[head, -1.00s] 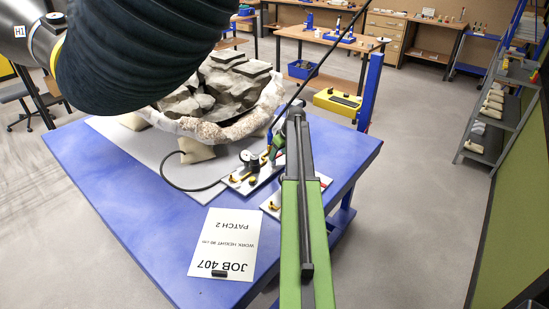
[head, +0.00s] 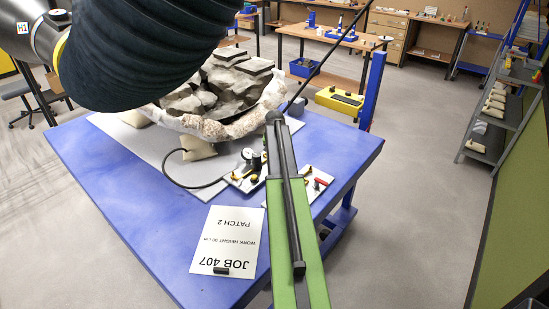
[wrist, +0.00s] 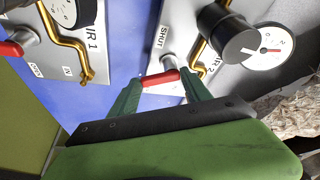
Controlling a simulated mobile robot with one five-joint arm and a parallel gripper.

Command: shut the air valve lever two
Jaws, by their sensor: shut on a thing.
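In the wrist view, the grey plate of air valve two (wrist: 172,22) carries a "SHUT" label, a partly covered label ending in 2, and a brass pipe (wrist: 198,62). Its red lever (wrist: 160,78) lies between the green fingers of my gripper (wrist: 158,82), which are shut on it. In the head view, this plate (head: 236,181) sits on the blue table (head: 120,190); my arm hides the gripper and lever.
A second plate (wrist: 30,42), marked with a 1, has its own red lever (wrist: 10,49) close by on the left. A black knob (wrist: 228,36) and a round gauge (wrist: 270,50) stand beside the gripper. A jacketed fossil block (head: 225,90) lies behind the plates.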

